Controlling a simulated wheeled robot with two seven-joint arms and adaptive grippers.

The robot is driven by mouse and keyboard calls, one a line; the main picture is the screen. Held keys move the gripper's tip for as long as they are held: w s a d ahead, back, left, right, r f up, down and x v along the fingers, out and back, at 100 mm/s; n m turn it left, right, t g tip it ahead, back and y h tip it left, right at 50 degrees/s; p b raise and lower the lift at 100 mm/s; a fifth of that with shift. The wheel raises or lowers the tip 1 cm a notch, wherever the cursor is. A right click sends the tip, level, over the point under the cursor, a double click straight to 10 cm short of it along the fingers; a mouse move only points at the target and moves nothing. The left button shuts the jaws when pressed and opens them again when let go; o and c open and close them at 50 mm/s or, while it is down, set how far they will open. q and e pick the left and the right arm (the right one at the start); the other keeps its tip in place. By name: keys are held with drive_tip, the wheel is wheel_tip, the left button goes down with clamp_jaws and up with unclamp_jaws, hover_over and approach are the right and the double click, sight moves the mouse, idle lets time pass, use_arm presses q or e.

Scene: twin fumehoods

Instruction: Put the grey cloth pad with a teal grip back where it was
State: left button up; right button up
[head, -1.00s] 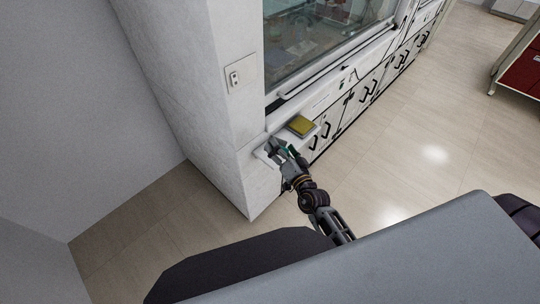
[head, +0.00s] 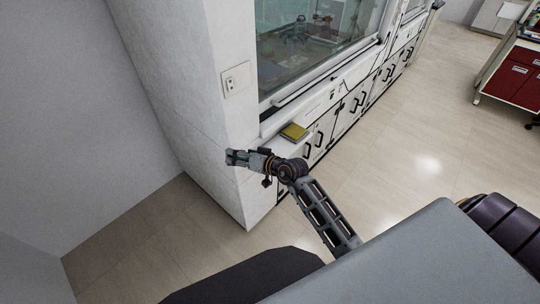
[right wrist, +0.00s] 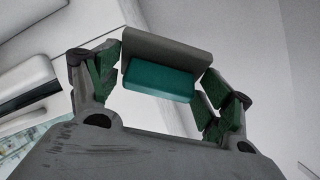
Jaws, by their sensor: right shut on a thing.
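The grey cloth pad (right wrist: 168,47) with its teal grip (right wrist: 158,80) is between the fingers of my right gripper in the right wrist view. The fingers are shut on the teal grip, and the grey part lies beyond it. In the head view my right gripper (head: 238,157) is in front of the white pillar, left of the ledge under the fumehood window. The pad is too small to make out clearly there. My left gripper is not in view.
A yellow-topped block (head: 294,132) sits on the fumehood's front ledge (head: 274,125), right of my gripper. The white pillar (head: 172,65) with a wall socket (head: 234,82) stands close behind the gripper. Cabinets with black handles run right; the floor (head: 400,170) is open.

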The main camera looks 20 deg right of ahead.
drive_tip(key=shift+w+a+n+g+y, duration=0.2)
drive_tip(key=shift+a+n+g+y, duration=0.1)
drive_tip(key=shift+a+n+g, duration=0.1)
drive_tip(key=shift+w+a+n+g, duration=0.1)
drive_tip(key=shift+a+n+g, duration=0.05)
drive_tip(key=shift+n+g, duration=0.2)
drive_tip(key=shift+a+r, duration=0.1)
drive_tip(key=shift+w+n+g+b, duration=0.15)
drive_tip(key=shift+n+g+b, duration=0.2)
drive_tip(key=shift+n, duration=0.1)
drive_tip(key=shift+g+y, duration=0.3)
